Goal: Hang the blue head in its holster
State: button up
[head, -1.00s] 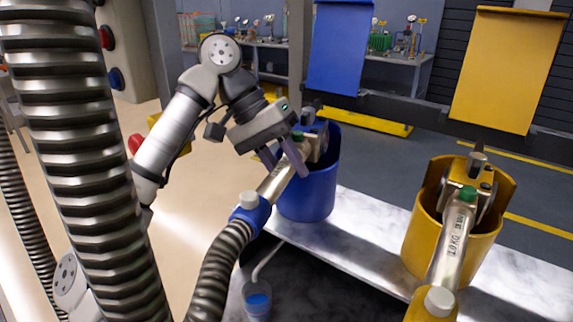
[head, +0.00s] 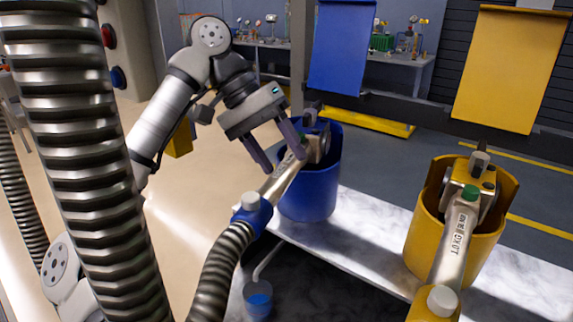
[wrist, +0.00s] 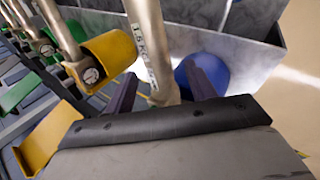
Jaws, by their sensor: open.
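The blue head has a metal barrel (head: 279,181) with a blue collar (head: 252,212) and a ribbed hose at its lower end. Its upper end sits at the blue holster (head: 310,192), a round cup on the bench edge; the head lies tilted, and how deeply it is seated is hidden. My gripper (head: 281,160) is open, its fingers above and to either side of the barrel. In the wrist view a metal barrel (wrist: 148,45) with printed lettering runs between the spread fingers (wrist: 160,90), with a gap visible beside it.
A yellow holster (head: 418,240) with a yellow-collared head (head: 453,240) stands to the right. A large ribbed hose (head: 85,150) fills the left foreground. Blue (head: 340,50) and yellow (head: 497,70) panels hang behind.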

jog(key=shift+p+v, duration=0.3)
jog(key=shift+v, duration=1.8)
jog(key=shift+d, duration=0.1)
